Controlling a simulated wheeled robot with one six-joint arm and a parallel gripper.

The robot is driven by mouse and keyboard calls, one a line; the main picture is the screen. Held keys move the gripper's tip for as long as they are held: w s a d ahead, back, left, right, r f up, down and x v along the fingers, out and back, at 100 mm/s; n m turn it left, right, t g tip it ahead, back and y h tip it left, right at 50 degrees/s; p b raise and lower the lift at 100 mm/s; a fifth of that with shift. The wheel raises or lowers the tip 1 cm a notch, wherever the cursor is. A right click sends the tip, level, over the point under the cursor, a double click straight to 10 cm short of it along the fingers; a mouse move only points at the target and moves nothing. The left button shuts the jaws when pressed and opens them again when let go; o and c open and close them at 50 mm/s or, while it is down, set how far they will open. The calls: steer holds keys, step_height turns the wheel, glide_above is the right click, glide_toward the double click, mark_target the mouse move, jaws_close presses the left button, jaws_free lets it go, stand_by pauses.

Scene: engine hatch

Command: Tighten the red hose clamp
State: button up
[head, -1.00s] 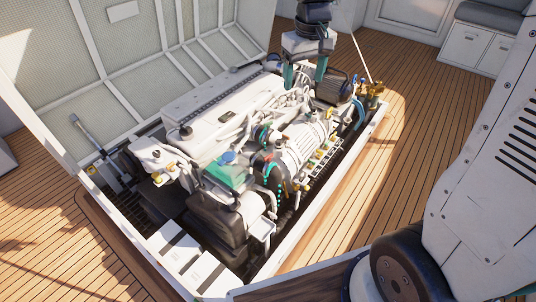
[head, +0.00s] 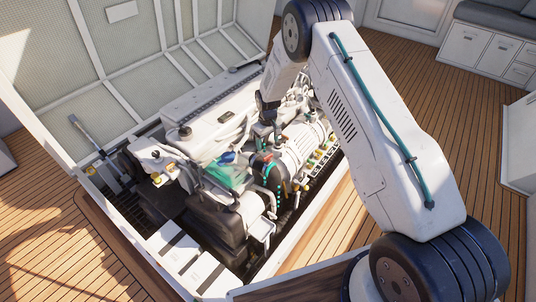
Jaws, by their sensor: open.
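My gripper (head: 266,134) is low over the middle of the engine, below my wrist, at the dark hoses. Its jaws are open, but the fingertips are small and partly lost among the hoses. A small red part (head: 268,157), probably the red hose clamp, shows on a dark hose just below my gripper, at the near end of the pale ribbed cylinder. Its screw is too small to make out. I cannot tell whether my fingers touch it.
The engine sits in an open floor hatch with a pale rim (head: 318,207). The raised hatch lid (head: 125,75) stands behind at the left. A green-topped part (head: 228,172) is left of the clamp area. Wooden deck (head: 45,205) lies clear around the hatch.

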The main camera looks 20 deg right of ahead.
mark_target(268, 159)
step_height(268, 159, down, 8)
stand_by(0.4)
steer(key=c, duration=1)
